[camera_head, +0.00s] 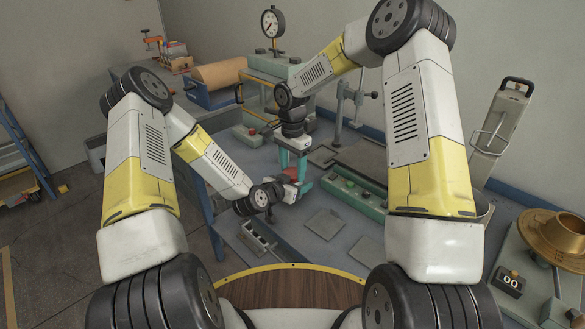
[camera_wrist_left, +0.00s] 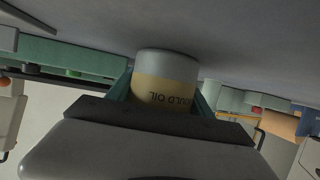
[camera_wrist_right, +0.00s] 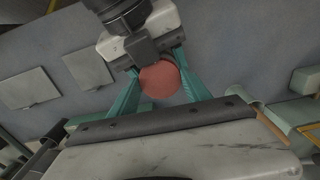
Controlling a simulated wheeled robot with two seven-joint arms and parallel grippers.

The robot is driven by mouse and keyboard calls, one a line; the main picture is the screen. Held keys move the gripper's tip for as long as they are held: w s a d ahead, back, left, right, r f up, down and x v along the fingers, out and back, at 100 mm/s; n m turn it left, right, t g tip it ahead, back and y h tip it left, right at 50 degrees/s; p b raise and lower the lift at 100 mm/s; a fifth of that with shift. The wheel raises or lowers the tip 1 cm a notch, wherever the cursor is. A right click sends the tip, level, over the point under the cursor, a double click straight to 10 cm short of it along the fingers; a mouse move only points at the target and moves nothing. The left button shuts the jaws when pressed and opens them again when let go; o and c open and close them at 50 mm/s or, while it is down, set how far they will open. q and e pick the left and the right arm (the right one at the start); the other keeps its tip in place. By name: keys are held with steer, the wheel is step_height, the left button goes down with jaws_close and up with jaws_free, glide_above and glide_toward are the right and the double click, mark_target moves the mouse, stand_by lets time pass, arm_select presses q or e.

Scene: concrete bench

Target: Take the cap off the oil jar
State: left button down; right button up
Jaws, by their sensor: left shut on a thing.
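The oil jar (camera_wrist_left: 165,80) is grey with a cream label reading "OULD OIL", upside down in the left wrist view. My left gripper (camera_head: 288,188) is shut on the jar, with teal fingers on both sides of it. The round red cap (camera_wrist_right: 160,79) shows in the right wrist view, in front of my left gripper. My right gripper (camera_wrist_right: 158,68) points down from above, with its teal fingers on either side of the cap. I cannot tell whether they touch it. The cap also shows small between the fingertips in the head view (camera_head: 292,172).
A green control strip (camera_head: 350,192) lies right of the grippers on the bench. Flat grey plates (camera_head: 324,224) lie in front. A press stand (camera_head: 345,105) and a dial gauge (camera_head: 273,22) stand behind. A brass-coloured part (camera_head: 560,232) is at far right.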

steer(key=c, duration=0.8)
steer(key=n, duration=0.6)
steer(key=shift+n, duration=0.4)
steer(key=o, duration=1.5)
steer(key=shift+r, duration=0.15)
